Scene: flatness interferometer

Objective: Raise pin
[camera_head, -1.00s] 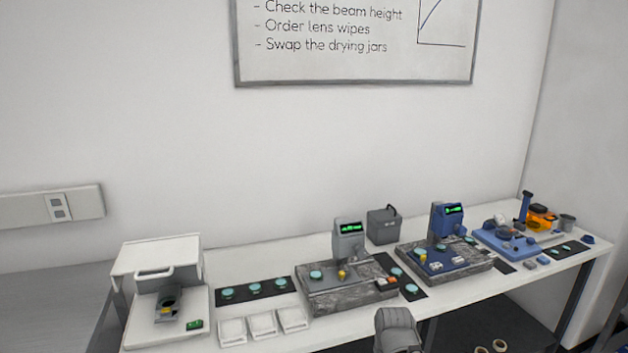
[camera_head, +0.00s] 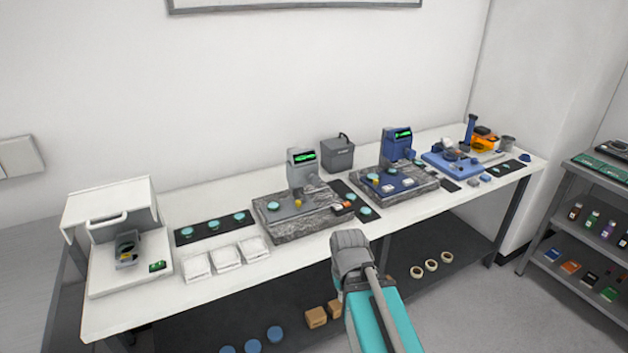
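The grey instrument (camera_head: 302,166) has a lit green display and sits on a dark speckled stone slab (camera_head: 322,226), with a small yellow part (camera_head: 297,203) and a round teal disc (camera_head: 272,205) in front. The blue instrument (camera_head: 396,143) also has a lit display and stands on a similar slab (camera_head: 428,187), with a yellow part (camera_head: 375,181) near its base. I cannot tell which small part is the pin. My arm rises from the bottom edge with a teal link and a grey joint; no gripper fingers show.
A white bench (camera_head: 130,313) runs along the wall. A white hooded box (camera_head: 118,195) stands at its left end, beside white trays (camera_head: 227,257) and a dark mat (camera_head: 195,238) with discs. A shelf rack (camera_head: 590,210) stands right. Open floor lies between.

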